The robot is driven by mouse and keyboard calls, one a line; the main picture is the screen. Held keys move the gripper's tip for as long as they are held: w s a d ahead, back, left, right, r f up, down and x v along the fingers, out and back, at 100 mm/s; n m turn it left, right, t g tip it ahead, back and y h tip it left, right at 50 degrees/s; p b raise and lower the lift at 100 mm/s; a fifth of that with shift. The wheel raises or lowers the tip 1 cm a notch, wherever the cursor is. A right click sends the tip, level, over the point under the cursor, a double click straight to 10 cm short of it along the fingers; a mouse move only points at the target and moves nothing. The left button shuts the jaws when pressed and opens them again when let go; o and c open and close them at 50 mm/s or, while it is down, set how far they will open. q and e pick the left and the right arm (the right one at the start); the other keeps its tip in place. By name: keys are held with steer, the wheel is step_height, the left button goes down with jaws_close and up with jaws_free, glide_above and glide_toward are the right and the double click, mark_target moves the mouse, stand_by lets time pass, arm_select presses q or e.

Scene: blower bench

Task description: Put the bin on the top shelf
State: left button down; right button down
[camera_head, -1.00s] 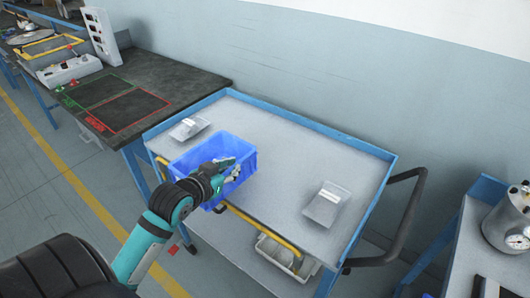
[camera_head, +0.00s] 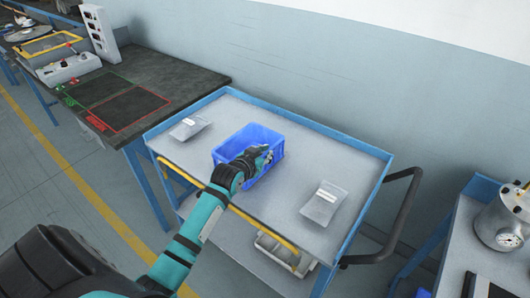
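The blue bin (camera_head: 238,143) is upright at the middle of the cart's grey top shelf (camera_head: 285,150). I cannot tell whether its base touches the shelf or is slightly above it. My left gripper (camera_head: 262,158) comes in over the shelf's front edge and is at the bin's near right side. Its fingers look closed on the bin's rim, though the hand hides part of the near wall. My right gripper is not in view.
A clear scoop-like tray (camera_head: 189,128) lies left of the bin and another (camera_head: 324,203) lies to its right. A yellow bar (camera_head: 264,228) runs along the cart's front. A pale bin (camera_head: 276,252) sits on the lower shelf. A dark workbench (camera_head: 140,85) stands at left.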

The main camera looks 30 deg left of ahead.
arm_select(q)
steer(key=c, duration=1.5)
jaws_free()
steer(key=b+v, duration=0.1)
steer(key=v, duration=1.1)
